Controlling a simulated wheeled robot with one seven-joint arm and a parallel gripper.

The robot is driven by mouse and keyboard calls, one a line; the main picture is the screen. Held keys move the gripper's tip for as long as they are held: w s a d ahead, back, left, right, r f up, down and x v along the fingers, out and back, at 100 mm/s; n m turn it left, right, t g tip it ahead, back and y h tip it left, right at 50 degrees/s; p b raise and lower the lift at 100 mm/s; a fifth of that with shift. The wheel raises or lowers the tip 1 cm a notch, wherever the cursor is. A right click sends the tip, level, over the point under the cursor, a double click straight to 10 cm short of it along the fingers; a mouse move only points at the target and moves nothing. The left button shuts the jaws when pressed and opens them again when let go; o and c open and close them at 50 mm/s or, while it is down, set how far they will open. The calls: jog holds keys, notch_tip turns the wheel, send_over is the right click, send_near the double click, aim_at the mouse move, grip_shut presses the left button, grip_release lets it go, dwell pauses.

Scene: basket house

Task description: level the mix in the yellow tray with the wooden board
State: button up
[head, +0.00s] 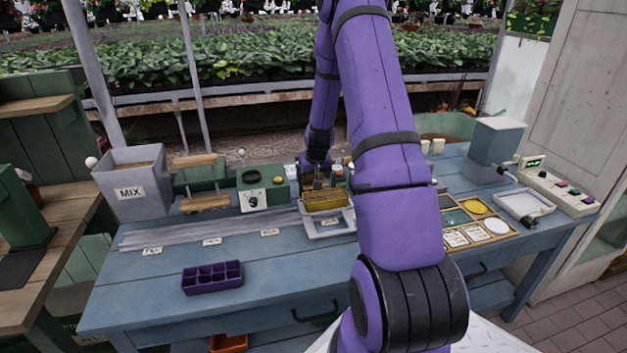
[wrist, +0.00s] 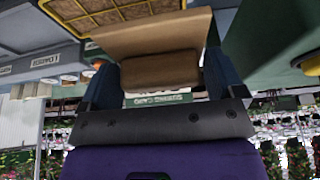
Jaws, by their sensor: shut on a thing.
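The yellow tray (head: 326,199) stands on a grey stand at the back middle of the blue bench in the head view, with brown mix in it. Part of a yellow-rimmed tray (wrist: 62,27) shows upside down at the top left of the wrist view. My gripper (wrist: 160,78) is shut on the wooden board (wrist: 150,36), whose block-like grip sits between the two fingers. In the head view my gripper is over the back of the tray, and the board is hard to make out there. Whether the board touches the mix cannot be told.
A grey MIX bin (head: 131,185) stands at the back left. A green box with a dial (head: 262,187) is left of the yellow tray. A purple cell tray (head: 212,278) lies on the front left. The front middle is clear.

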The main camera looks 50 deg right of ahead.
jog(key=shift+r, duration=1.05)
jog(key=shift+r, duration=3)
